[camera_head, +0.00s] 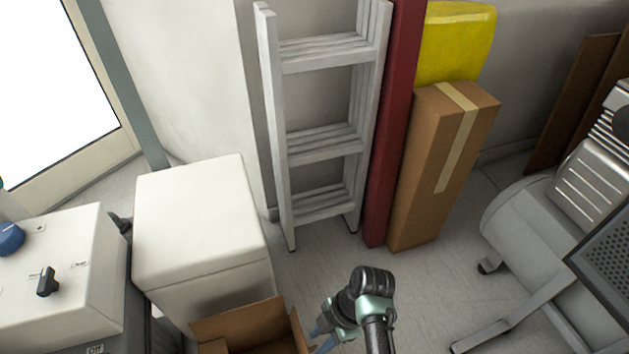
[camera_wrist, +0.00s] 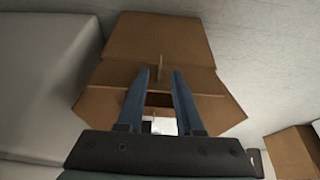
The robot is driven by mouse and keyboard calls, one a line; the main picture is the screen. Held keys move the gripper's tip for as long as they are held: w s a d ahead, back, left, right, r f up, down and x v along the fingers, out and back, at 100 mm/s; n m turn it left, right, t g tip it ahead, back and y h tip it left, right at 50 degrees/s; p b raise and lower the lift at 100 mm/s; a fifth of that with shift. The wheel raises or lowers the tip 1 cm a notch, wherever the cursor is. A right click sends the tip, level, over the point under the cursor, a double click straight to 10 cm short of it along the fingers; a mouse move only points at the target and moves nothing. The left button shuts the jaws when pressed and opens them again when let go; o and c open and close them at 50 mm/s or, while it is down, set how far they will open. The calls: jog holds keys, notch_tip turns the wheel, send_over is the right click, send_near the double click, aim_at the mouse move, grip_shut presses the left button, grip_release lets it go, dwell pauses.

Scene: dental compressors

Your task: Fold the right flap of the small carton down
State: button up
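The small open carton (camera_head: 262,347) is at the bottom edge of the head view, partly cut off, with a brown flap (camera_head: 240,319) raised at its far side. In the wrist view the carton (camera_wrist: 158,72) lies under my gripper (camera_wrist: 160,76), with a large flap (camera_wrist: 157,38) spread at the top and smaller cardboard parts to the left and right (camera_wrist: 222,108). My gripper's two blue fingers are apart. A thin cardboard edge shows between their tips; I cannot tell whether they touch it. In the head view my gripper (camera_head: 322,340) is just right of the carton, its tips partly hidden.
A white cabinet (camera_head: 200,225) stands close behind and left of the carton. A ladder (camera_head: 320,140), a red post (camera_head: 392,130) and a tall taped carton (camera_head: 430,170) stand at the wall. A grey compressor tank (camera_head: 525,225) is at right. Floor (camera_head: 430,285) between is clear.

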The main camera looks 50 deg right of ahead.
aim_at(315, 346)
jog(key=shift+b+x, duration=0.7)
jog(key=shift+x, duration=1.05)
grip_shut()
